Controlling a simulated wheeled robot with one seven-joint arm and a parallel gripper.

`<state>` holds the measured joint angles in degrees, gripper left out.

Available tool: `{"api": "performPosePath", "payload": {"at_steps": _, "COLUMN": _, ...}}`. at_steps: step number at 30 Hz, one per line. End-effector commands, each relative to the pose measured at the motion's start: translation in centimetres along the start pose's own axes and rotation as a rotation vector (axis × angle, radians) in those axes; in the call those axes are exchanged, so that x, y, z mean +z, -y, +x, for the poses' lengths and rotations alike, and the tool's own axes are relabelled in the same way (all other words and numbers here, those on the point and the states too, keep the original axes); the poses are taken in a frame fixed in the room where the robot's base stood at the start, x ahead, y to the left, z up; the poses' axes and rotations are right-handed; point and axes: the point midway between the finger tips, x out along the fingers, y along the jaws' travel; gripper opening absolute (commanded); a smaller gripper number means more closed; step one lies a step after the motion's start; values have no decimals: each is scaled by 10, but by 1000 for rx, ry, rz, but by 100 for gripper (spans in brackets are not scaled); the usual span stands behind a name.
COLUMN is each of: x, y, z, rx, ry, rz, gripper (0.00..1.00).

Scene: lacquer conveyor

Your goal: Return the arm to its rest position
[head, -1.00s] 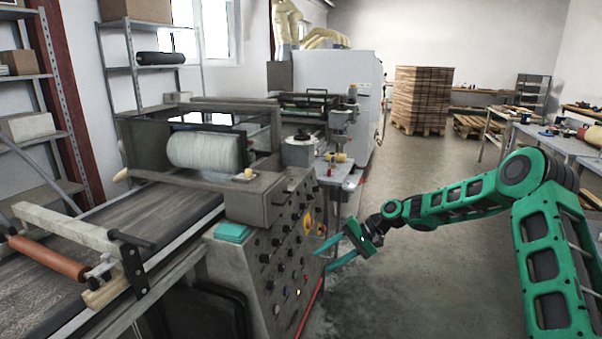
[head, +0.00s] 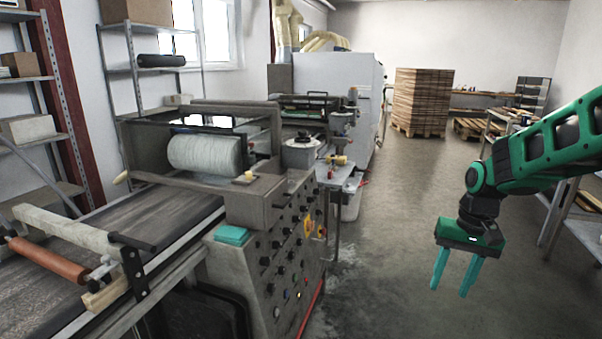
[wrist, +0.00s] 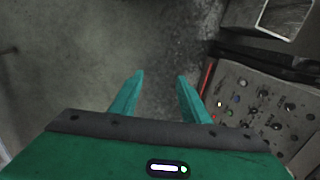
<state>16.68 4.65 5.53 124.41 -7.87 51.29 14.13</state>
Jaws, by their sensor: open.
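My gripper (head: 452,287) is at the right of the head view, over the open floor and well to the right of the lacquer conveyor. Its two teal fingers point down and stand apart with nothing between them. In the wrist view my gripper (wrist: 156,82) is open and empty above bare grey floor. My green arm enters from the right edge of the head view. The machine's control panel (head: 281,257) is clear of the fingers; its buttons also show at the right of the wrist view (wrist: 262,105).
The conveyor belt (head: 150,215) and roller machine fill the left. A teal block (head: 231,234) lies on the machine's ledge. A stack of wooden boards (head: 421,98) stands at the back. A workbench is partly hidden behind my arm at right. The floor (head: 390,230) between is free.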

Motion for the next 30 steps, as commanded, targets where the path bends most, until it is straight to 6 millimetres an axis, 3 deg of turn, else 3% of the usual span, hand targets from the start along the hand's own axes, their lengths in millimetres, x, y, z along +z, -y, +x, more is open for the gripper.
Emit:
{"api": "performPosePath", "payload": {"at_steps": 3, "x": 34, "y": -33, "z": -20, "rx": 41, "ry": -21, "rz": 37, "gripper": 42}}
{"api": "performPosePath", "payload": {"at_steps": 9, "x": 97, "y": -81, "z": -40, "rx": 84, "ry": -39, "rz": 107, "gripper": 42}}
{"api": "performPosePath", "payload": {"at_steps": 18, "x": 188, "y": -130, "z": -44, "rx": 87, "ry": -42, "rz": 195, "gripper": 42}}
{"api": "performPosePath", "payload": {"at_steps": 24, "x": 216, "y": -141, "z": -39, "rx": 77, "ry": -37, "rz": 218, "gripper": 42}}
{"api": "performPosePath", "payload": {"at_steps": 30, "x": 220, "y": -142, "z": -38, "rx": 75, "ry": -36, "rz": 221, "gripper": 42}}
